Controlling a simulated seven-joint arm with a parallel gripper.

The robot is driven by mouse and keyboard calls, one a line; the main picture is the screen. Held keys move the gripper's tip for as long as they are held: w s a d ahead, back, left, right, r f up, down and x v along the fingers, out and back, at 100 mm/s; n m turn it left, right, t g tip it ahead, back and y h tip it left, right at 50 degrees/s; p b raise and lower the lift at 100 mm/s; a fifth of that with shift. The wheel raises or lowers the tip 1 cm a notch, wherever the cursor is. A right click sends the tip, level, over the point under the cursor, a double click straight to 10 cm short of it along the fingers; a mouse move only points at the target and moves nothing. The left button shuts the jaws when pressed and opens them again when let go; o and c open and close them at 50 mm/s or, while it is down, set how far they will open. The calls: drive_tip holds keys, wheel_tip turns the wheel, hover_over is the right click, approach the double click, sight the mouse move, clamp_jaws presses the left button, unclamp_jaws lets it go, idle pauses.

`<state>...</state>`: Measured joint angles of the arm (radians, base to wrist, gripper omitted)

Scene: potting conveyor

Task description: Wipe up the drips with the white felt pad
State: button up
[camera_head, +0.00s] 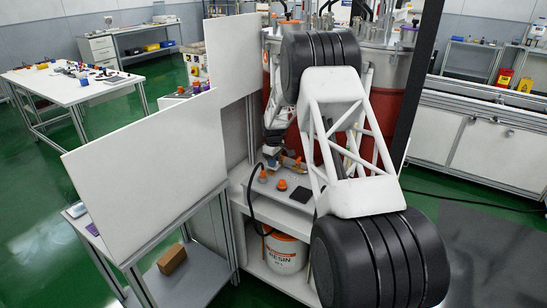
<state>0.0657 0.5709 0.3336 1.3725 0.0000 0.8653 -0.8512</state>
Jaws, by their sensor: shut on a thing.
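My gripper (272,157) is low over the white bench (270,202) at the centre, partly behind my arm. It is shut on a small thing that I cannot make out. I cannot pick out the white felt pad as a separate thing. No drips can be told apart on the bench at this size, and my arm's white lattice link hides part of the bench top.
Orange-topped items (282,185) and a dark flat square (301,194) lie on the bench near my gripper. White panels (150,175) stand to the left. Red-and-grey tanks (385,110) stand behind. A resin bucket (286,252) sits on the lower shelf.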

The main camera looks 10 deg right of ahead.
sight(269, 175)
drive_tip(key=shift+f, duration=0.5)
drive_tip(key=shift+s+a+f, duration=0.4)
drive_tip(key=shift+a+f, duration=0.05)
drive_tip(key=shift+f, duration=0.1)
clamp_jaws()
drive_tip(key=shift+s+a+r, duration=0.1)
drive_tip(key=shift+s+a, duration=0.45)
drive_tip(key=shift+s, duration=0.05)
drive_tip(key=shift+s+a, duration=0.45)
drive_tip(key=shift+w+d, duration=1.45)
drive_tip(key=shift+d, duration=0.05)
drive_tip(key=shift+s, duration=0.25)
drive_tip(key=shift+s+a, duration=1.3)
drive_tip(key=shift+a, duration=0.1)
drive_tip(key=shift+w+d, duration=1.5)
drive_tip(key=shift+r, duration=4)
drive_tip(key=shift+s, duration=0.1)
